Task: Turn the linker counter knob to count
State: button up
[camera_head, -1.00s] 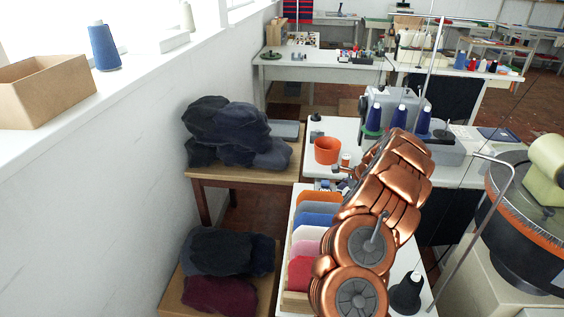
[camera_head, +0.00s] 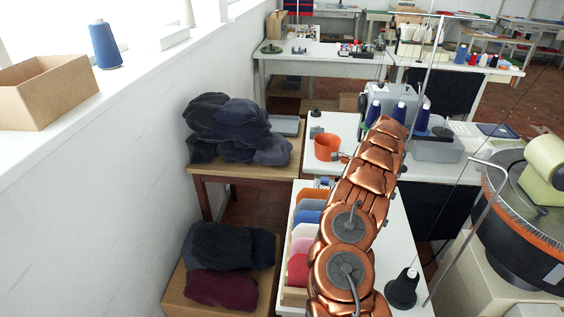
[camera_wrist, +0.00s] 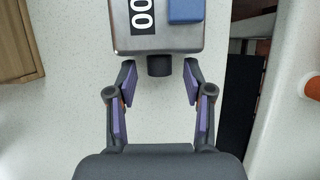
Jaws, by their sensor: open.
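The linker counter (camera_wrist: 160,27) is a grey metal box at the top of the wrist view, with a black display reading "00" and a blue block on its face. Its short dark knob (camera_wrist: 159,66) sticks out from the near side. My gripper (camera_wrist: 159,74) is open, its purple-padded fingers spread on either side of the knob. There is a gap between each finger and the knob, and nothing is held. I cannot tell which way the knob points.
An orange pot (camera_head: 327,147) and blue cones (camera_head: 373,113) stand on the white table. A rack of coloured pieces (camera_head: 297,252) is left of my arm, a black cone (camera_head: 403,289) right of it. Dark caps (camera_head: 228,130) lie on a side table. A wooden edge (camera_wrist: 14,45) shows left.

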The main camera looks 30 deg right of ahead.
jog(key=shift+d, duration=0.15)
jog(key=b+v, duration=0.2)
jog(key=v, duration=0.5)
jog(key=w+a+r+n, duration=0.1)
jog(key=a+r+n, duration=0.4)
jog(key=a, duration=0.9)
jog(key=w+a+r+n+g+y, duration=0.1)
jog(key=a+r+n, duration=0.4)
jog(key=a, duration=0.8)
jog(key=shift+a+r+g+y, duration=0.3)
jog(key=shift+a+r, duration=0.05)
jog(key=shift+r, duration=1.55)
jog(key=shift+w, duration=0.1)
jog(key=s+d+f+m+t+h+b, duration=0.2)
jog(key=d+f+m+b, duration=0.4)
jog(key=d, duration=0.7)
jog(key=s+d+f+m+t+h+b, duration=0.15)
jog(key=d+f+m+b, duration=0.25)
jog(key=d+f, duration=0.7)
jog(key=shift+y, duration=0.25)
jog(key=shift+w+d+f+p, duration=0.3)
jog(key=shift+w+f, duration=0.35)
jog(key=shift+f, duration=0.2)
jog(key=shift+w+d+f+p, duration=0.3)
jog(key=shift+w+f, duration=0.4)
jog(key=shift+f, duration=0.2)
